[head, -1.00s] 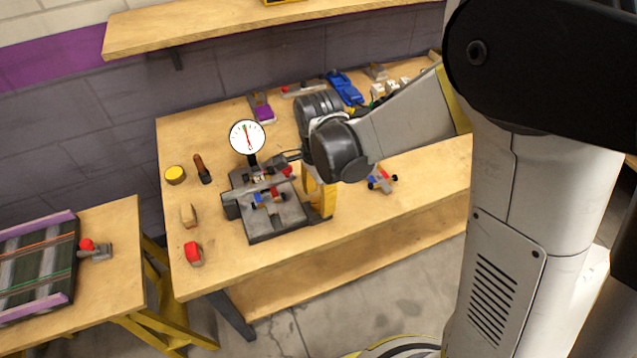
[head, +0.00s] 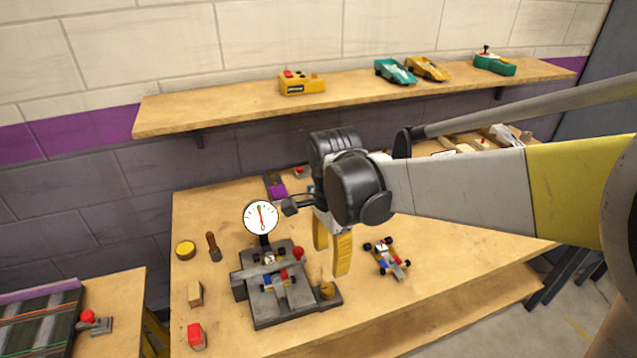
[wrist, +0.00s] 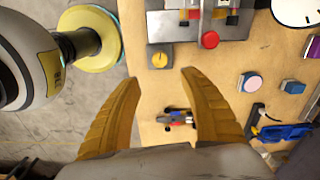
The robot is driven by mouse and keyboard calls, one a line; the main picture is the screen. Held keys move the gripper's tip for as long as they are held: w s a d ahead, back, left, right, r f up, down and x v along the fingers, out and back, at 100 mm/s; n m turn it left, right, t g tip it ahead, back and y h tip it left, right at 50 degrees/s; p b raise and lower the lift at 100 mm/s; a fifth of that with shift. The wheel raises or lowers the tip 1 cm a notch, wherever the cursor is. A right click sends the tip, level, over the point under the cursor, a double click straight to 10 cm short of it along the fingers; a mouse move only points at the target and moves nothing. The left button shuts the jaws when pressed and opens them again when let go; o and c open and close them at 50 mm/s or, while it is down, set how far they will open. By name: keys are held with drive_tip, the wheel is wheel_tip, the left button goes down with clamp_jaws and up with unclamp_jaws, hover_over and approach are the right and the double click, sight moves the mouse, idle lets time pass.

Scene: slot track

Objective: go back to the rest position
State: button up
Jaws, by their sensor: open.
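My gripper (head: 332,248) has yellow fingers, spread apart and empty. In the head view it hangs above the workbench (head: 215,305), just right of a grey test fixture (head: 285,312). A small blue and red car chassis sits on that fixture (head: 278,284), and a round white dial gauge (head: 261,217) stands behind it. In the wrist view the fingers (wrist: 162,95) are apart, with another small car chassis (wrist: 177,119) on the bench below, between them.
The second chassis (head: 386,258) lies right of the gripper. A yellow tin (head: 185,250), a brush (head: 213,247), a wooden block (head: 195,293) and a red block (head: 197,336) lie at the left. A shelf (head: 220,113) with cars and controllers runs along the wall.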

drive_tip(key=s+d+r+n+t, duration=0.3)
drive_tip(key=s+d+n, duration=0.2)
drive_tip(key=d+n, duration=0.1)
drive_tip(key=s+d+r+n+t, duration=0.3)
drive_tip(key=s+d+n+t, duration=0.1)
drive_tip(key=s+d+n, duration=0.2)
drive_tip(key=shift+d+r+n, duration=0.2)
drive_tip(key=shift+d+n, duration=0.4)
idle(1.4)
